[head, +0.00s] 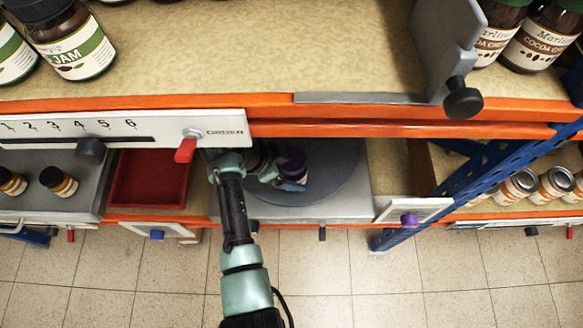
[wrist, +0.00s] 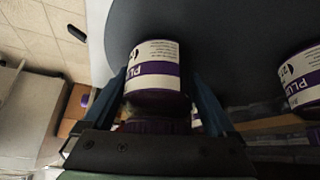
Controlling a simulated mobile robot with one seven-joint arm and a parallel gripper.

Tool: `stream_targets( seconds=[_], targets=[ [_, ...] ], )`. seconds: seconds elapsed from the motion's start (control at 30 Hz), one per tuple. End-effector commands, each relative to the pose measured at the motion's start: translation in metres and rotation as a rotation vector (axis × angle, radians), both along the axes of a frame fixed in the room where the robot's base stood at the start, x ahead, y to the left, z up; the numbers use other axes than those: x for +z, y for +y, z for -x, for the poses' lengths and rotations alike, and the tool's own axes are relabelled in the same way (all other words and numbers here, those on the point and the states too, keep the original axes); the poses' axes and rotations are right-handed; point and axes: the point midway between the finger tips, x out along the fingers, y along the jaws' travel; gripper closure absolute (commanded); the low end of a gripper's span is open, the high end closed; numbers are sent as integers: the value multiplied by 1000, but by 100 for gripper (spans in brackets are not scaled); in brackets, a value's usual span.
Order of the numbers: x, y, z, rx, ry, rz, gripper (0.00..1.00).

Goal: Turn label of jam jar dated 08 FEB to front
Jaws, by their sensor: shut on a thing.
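A jam jar (wrist: 153,72) with a white and purple label sits between the fingers of my gripper (wrist: 158,88) in the wrist view, and the gripper is shut on it. The label shows upside down there, with "PLU" and small print; I cannot read a date. In the head view my gripper (head: 272,178) is low under the orange shelf edge, beside a purple-lidded jar (head: 293,164) on a round grey turntable (head: 335,180). A second jar with a similar label (wrist: 302,78) stands to the right in the wrist view, its date not legible.
The orange-edged upper shelf (head: 275,50) overhangs the turntable closely. A red tray (head: 150,178) and small amber jars (head: 58,182) are to the left. A blue upright (head: 470,170) and a row of cans (head: 520,185) are to the right. The turntable's right part looks clear.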

Motion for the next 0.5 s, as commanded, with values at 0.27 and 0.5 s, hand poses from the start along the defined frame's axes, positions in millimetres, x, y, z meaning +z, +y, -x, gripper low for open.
stream_targets(
  seconds=[0.27, 0.5],
  targets=[
    [-1, 0, -1, 0, -2, -1, 100],
    [-2, 0, 0, 1, -1, 0, 0]
  ],
)
